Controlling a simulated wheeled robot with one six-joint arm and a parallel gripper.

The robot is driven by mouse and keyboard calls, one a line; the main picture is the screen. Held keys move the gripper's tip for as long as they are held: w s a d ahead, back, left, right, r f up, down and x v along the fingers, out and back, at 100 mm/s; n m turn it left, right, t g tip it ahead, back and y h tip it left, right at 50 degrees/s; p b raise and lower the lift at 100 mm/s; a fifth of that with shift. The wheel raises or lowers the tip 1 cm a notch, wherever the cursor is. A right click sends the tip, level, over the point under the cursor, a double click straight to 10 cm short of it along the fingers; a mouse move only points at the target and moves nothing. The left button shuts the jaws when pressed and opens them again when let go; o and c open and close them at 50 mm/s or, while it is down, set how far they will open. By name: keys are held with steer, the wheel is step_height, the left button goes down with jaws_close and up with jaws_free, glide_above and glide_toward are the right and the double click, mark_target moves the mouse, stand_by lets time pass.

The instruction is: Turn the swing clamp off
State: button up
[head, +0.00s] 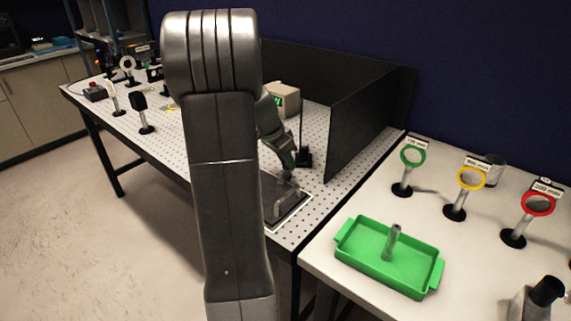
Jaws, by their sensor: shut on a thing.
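The swing clamp (284,205) is a small grey metal piece on a dark base plate, at the near right corner of the perforated table. My gripper (287,176) reaches down to it from above and is shut on its upper part. The fingertips and the exact grip are small in the head view. My own large grey arm covers the table just left of the clamp, so I cannot clearly tell the clamp's position.
Black foam panels (368,112) wall the table's back and right. A beige box with a green display (285,99) stands behind my gripper, near a dark post (304,157). A white side table holds a green tray (413,273) and green, yellow and red ring mounts (536,203).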

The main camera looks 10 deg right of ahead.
steer(key=n+t, duration=0.1)
steer(key=n, duration=0.2)
steer(key=shift+s+d+n+y, duration=0.1)
steer(key=shift+n+y, duration=0.2)
steer(key=shift+n, duration=0.1)
steer(key=n+t, duration=0.1)
steer(key=n, duration=0.1)
steer(key=shift+r+n+y, duration=0.15)
steer(key=shift+n+y, duration=0.25)
steer(key=n+y+p, duration=0.1)
steer(key=n, duration=0.2)
steer(key=shift+d+t+p, duration=0.15)
steer(key=shift+t+p, duration=0.15)
steer(key=shift+n+y, duration=0.8)
steer(key=shift+n, duration=1)
steer(key=shift+s, duration=0.1)
steer(key=o, duration=1)
steer(key=shift+c, duration=0.2)
